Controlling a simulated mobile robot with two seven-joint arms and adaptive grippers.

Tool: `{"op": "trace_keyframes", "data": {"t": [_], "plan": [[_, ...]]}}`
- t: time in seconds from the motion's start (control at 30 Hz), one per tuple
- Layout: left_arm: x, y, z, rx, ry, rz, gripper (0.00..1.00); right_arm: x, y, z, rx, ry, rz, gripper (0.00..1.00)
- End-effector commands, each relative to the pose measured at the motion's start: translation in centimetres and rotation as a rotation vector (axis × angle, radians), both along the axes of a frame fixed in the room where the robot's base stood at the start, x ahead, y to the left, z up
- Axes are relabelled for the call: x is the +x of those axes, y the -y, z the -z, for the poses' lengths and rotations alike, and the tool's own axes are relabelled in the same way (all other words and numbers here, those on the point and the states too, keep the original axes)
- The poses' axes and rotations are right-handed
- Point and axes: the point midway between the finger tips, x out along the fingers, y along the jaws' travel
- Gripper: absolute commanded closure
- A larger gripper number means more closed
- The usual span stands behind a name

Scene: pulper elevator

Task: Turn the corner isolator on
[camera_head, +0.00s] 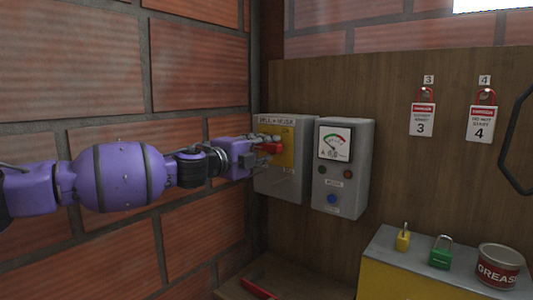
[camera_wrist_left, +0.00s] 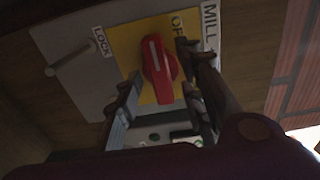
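The corner isolator is a grey box (camera_head: 286,186) on the wooden board by the brick corner, with a yellow plate and a red rotary handle (camera_head: 270,148). In the left wrist view, the red handle (camera_wrist_left: 159,75) has a white line and sits on the yellow plate. Part of the word "OFF" shows beside it, and a "LOCK" label is on the grey face. My left gripper (camera_wrist_left: 158,63) is open, with one finger on each side of the handle; I cannot tell if either finger touches it. It also shows in the head view (camera_head: 268,143). My right gripper is out of view.
A grey meter box (camera_head: 342,168) with a dial and buttons stands close right of the isolator. Tags 3 (camera_head: 422,119) and 4 (camera_head: 481,124) hang on the board. A yellow padlock (camera_head: 402,240), green padlock (camera_head: 441,256) and grease tin (camera_head: 499,269) sit on the cabinet.

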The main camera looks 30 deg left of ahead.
Motion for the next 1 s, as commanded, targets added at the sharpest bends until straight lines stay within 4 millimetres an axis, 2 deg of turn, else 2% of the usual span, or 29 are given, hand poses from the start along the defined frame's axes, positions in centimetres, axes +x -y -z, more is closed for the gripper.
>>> {"op": "trace_keyframes", "data": {"t": [0.47,0.73,1.0], "plan": [[0.48,0.07,-0.07,0.000,0.000,0.001,0.64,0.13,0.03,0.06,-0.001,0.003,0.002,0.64],[0.47,0.08,-0.06,0.000,0.000,0.001,0.99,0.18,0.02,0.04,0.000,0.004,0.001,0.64],[0.46,0.09,-0.06,0.011,0.002,0.001,1.00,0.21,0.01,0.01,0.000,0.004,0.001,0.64]]}}
